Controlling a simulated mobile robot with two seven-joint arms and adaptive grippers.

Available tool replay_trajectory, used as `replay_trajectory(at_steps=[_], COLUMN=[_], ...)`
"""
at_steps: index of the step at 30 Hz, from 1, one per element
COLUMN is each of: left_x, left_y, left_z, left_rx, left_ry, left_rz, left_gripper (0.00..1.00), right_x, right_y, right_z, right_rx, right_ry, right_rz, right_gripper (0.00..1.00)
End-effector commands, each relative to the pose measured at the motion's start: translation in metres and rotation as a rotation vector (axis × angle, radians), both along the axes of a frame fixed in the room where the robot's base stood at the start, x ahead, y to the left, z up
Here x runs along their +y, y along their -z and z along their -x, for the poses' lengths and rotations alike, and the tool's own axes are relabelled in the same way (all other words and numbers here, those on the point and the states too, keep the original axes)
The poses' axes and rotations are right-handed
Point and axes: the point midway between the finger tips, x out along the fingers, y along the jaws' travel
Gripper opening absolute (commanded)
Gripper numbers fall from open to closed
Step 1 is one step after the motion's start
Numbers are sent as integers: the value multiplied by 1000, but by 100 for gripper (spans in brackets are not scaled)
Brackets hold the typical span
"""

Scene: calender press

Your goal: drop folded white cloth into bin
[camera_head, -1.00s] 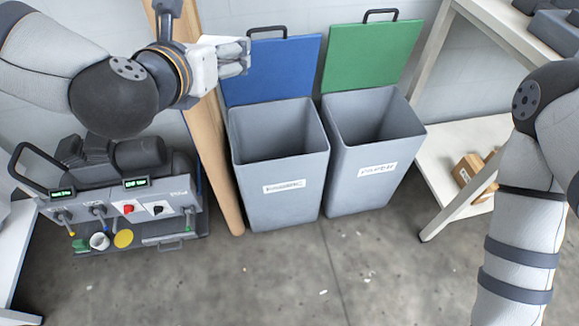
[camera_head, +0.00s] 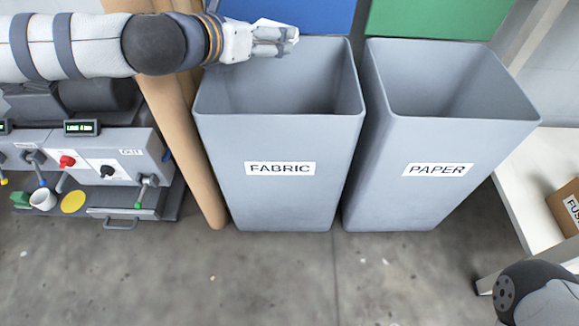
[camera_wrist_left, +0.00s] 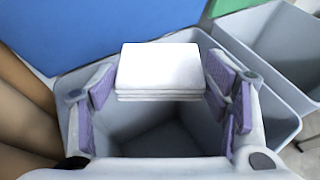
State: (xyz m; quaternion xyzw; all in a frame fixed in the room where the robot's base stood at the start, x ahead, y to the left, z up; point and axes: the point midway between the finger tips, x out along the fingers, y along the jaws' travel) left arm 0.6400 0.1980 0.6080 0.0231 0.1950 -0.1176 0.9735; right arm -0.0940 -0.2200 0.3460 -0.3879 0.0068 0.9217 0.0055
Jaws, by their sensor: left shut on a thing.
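My left gripper (camera_head: 272,41) is over the rear part of the open grey bin labelled FABRIC (camera_head: 275,205) in the head view. In the left wrist view, the folded white cloth (camera_wrist_left: 158,70), a flat stack of layers, sits between the purple-padded fingers of my left gripper (camera_wrist_left: 162,82), which are shut on it. The dark inside of the fabric bin (camera_wrist_left: 150,135) lies below the cloth. In the head view the cloth is mostly hidden by the gripper. My right gripper is out of view; only part of that arm shows at bottom right.
A grey bin labelled PAPER (camera_head: 405,205) stands right of the fabric bin. A blue lid (camera_head: 295,15) and a green lid (camera_head: 435,18) stand up behind them. A brown roll (camera_head: 185,140) leans at the left, beside a control panel (camera_head: 100,165). The floor in front is clear.

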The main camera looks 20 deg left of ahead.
Motion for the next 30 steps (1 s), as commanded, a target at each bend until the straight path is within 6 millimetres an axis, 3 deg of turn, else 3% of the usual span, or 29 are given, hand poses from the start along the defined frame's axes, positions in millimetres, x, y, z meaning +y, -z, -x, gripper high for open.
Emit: replay_trajectory(at_steps=[7,16,25,26,28,30], left_x=[3,3,3,3,3,3], left_y=[15,61,60,60,60,60], left_z=[-5,-5,-4,-4,-4,-4], left_rx=[-1,3,-4,-3,-3,-3], left_ry=[4,3,3,3,3,3], left_rz=[0,0,-1,-1,-1,-1], left_gripper=[44,44,44,77,93,93], right_x=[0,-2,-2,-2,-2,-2], right_y=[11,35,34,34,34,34], right_z=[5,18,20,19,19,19], right_rx=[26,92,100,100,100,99], right_ry=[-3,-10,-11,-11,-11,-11], right_rz=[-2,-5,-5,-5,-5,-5], right_gripper=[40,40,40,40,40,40])
